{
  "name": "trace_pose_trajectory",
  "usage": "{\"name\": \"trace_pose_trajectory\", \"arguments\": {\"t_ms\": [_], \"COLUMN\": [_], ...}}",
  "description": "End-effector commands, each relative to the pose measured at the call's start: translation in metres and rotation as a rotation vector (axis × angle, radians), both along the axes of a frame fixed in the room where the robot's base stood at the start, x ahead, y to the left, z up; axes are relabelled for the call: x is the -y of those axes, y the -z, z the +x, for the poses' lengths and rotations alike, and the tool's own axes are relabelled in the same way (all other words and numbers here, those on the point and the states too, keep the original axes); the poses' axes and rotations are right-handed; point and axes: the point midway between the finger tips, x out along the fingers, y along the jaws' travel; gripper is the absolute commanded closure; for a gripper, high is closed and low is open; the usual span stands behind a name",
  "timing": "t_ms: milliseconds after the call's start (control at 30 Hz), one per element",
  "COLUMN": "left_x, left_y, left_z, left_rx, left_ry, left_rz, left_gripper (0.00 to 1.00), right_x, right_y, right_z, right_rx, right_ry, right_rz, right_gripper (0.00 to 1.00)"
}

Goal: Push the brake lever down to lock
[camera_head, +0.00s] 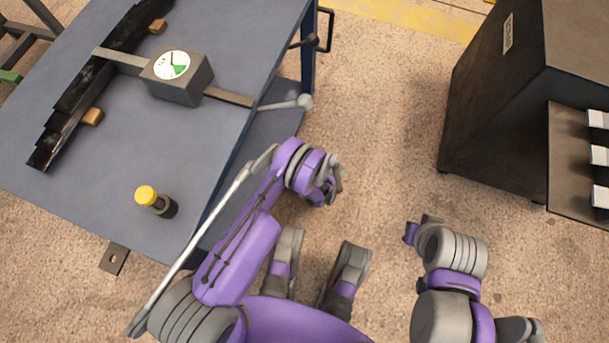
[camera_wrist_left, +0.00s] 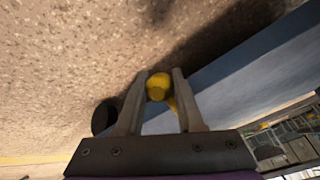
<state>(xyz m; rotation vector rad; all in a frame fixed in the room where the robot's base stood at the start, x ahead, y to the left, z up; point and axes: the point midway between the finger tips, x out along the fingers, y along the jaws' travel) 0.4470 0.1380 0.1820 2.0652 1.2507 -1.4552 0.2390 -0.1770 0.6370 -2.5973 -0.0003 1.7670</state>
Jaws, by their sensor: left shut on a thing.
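The brake lever shows as a yellow rounded knob (camera_wrist_left: 157,88) with a short yellow part behind it in the left wrist view. My left gripper (camera_wrist_left: 158,78) is shut on this knob, with one finger on each side. In the head view my left gripper (camera_head: 332,185) is low beside the blue table's right side, and the lever cannot be made out there. How far the lever is tilted is not clear. My right arm (camera_head: 450,265) is at the lower right, away from the table; its finger opening is not clear.
The blue table (camera_head: 70,180) carries a gauge box (camera_head: 180,80), a dark spring stack (camera_head: 85,85) and a yellow-capped post (camera_head: 155,200). A dark cabinet (camera_head: 500,110) stands right, with bare floor between.

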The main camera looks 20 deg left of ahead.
Motion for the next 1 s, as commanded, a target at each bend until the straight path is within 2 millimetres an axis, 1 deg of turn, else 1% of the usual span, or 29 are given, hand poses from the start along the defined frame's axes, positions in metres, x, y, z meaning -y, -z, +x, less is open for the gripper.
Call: {"name": "trace_pose_trajectory", "arguments": {"t_ms": [33,167,200,333,367,633,733,867,1000], "left_x": [-0.003,-0.003,-0.003,-0.002,-0.002,-0.001,0.002,0.012,0.026], "left_y": [0.0,0.0,0.0,0.0,0.0,-0.001,-0.006,-0.025,-0.051], "left_z": [0.0,0.0,0.0,0.0,0.0,0.0,-0.001,-0.003,-0.006], "left_rx": [-0.001,-0.001,-0.001,-0.001,-0.001,0.0,-0.001,-0.001,-0.001], "left_ry": [-0.004,-0.004,-0.004,-0.003,-0.003,-0.002,0.0,0.001,0.002], "left_rz": [0.003,0.004,0.004,0.003,0.003,0.002,0.002,0.001,0.002], "left_gripper": [1.0,1.0,0.6,0.36,0.34,0.34,0.34,0.34,0.34], "right_x": [0.0,0.0,0.0,0.0,0.0,0.0,0.0,0.0,0.0], "right_y": [0.0,0.0,0.0,0.0,0.0,0.0,-0.001,-0.005,-0.012], "right_z": [0.0,0.0,0.0,0.0,0.0,0.0,0.0,-0.001,-0.002], "right_rx": [0.0,0.0,0.0,0.0,0.0,0.0,0.0,-0.001,-0.001], "right_ry": [0.0,0.0,0.0,0.0,0.0,0.0,0.0,0.0,0.0], "right_rz": [0.0,0.0,0.0,0.0,0.0,0.0,0.0,0.0,0.0], "right_gripper": [1.0,1.0,1.0,1.0,1.0,1.0,1.0,1.0,1.0]}}
